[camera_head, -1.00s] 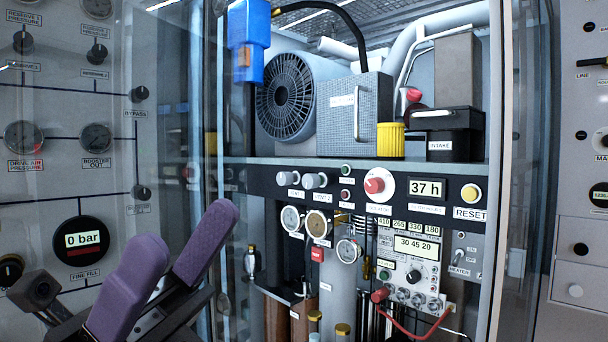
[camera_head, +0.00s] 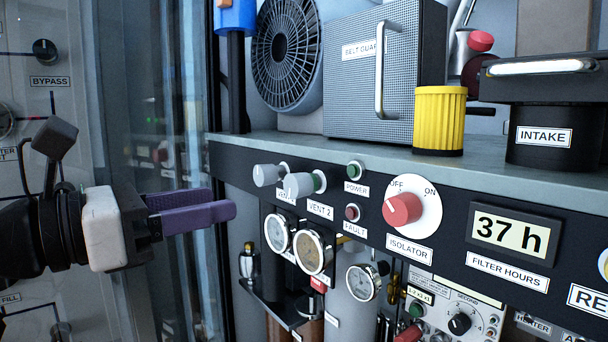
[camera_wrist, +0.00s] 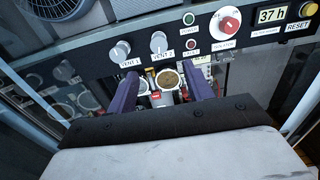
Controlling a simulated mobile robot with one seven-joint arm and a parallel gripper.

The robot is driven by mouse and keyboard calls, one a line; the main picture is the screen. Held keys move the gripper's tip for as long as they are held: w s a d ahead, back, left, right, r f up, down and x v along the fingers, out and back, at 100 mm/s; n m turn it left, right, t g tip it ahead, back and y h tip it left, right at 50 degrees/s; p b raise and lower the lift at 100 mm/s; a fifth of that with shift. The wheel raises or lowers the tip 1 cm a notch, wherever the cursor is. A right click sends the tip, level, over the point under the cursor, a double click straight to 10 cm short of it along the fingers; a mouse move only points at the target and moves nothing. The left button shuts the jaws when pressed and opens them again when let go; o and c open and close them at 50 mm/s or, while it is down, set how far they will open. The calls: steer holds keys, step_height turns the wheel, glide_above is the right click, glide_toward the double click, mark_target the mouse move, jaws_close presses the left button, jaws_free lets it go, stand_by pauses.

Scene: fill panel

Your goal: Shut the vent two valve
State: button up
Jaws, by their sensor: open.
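The vent two valve (camera_head: 303,185) is a light grey knob on the dark panel strip, above a "VENT 2" label. It also shows in the wrist view (camera_wrist: 159,43), with its grip upright. A matching vent one knob (camera_head: 268,175) sits just left of it, also seen in the wrist view (camera_wrist: 120,51). My gripper (camera_head: 222,203) has two purple fingers and is left of the knobs in the head view, apart from them. In the wrist view my gripper (camera_wrist: 158,80) is open and empty, its fingertips below the vent knobs.
Round gauges (camera_head: 313,252) sit below the knobs. The red isolator knob (camera_head: 402,209) and the power (camera_head: 355,170) and fault (camera_head: 352,212) lights are to the right. A grey shelf edge (camera_head: 300,148) runs above, with a belt guard (camera_head: 350,90) and yellow filter (camera_head: 440,120).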

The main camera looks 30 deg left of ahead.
mark_target(291, 187)
steer(key=p+x, duration=0.4)
steer(key=x, duration=0.8)
steer(key=shift+a, duration=0.1)
steer(key=shift+x, duration=0.85)
steer(key=shift+f, duration=0.1)
steer(key=c, duration=1)
